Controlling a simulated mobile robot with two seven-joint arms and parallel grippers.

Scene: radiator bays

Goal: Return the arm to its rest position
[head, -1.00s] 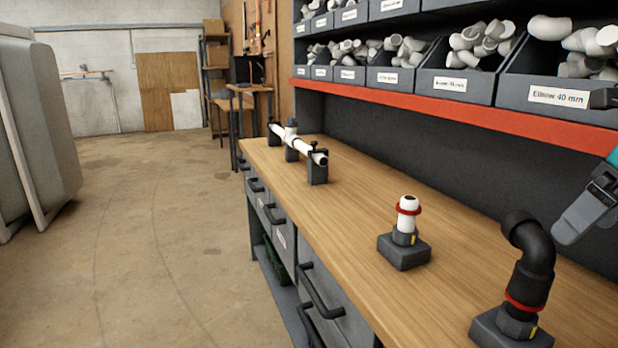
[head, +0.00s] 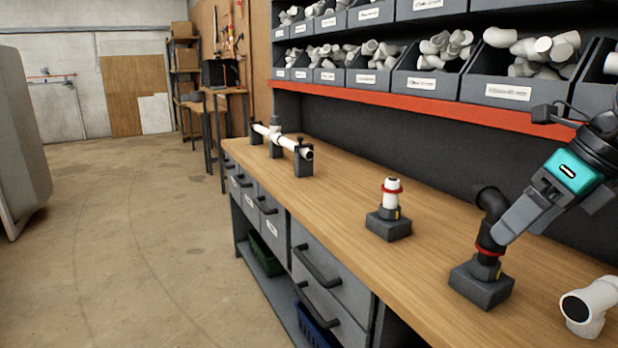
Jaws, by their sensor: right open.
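My right gripper (head: 508,228) comes in from the right with a teal-marked body. Its grey finger lies in the picture beside the black elbow pipe (head: 490,203); I cannot tell whether it touches. The elbow stands upright with a red ring in a dark block (head: 481,283) on the wooden workbench (head: 345,245). My left gripper is out of view.
A white pipe stub with a red ring (head: 391,192) stands in a block mid-bench. A white pipe in clamps (head: 282,141) lies farther back. A white elbow (head: 589,305) is at the front right. Bins of fittings (head: 505,92) sit above the red shelf edge (head: 430,106). Floor is free at left.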

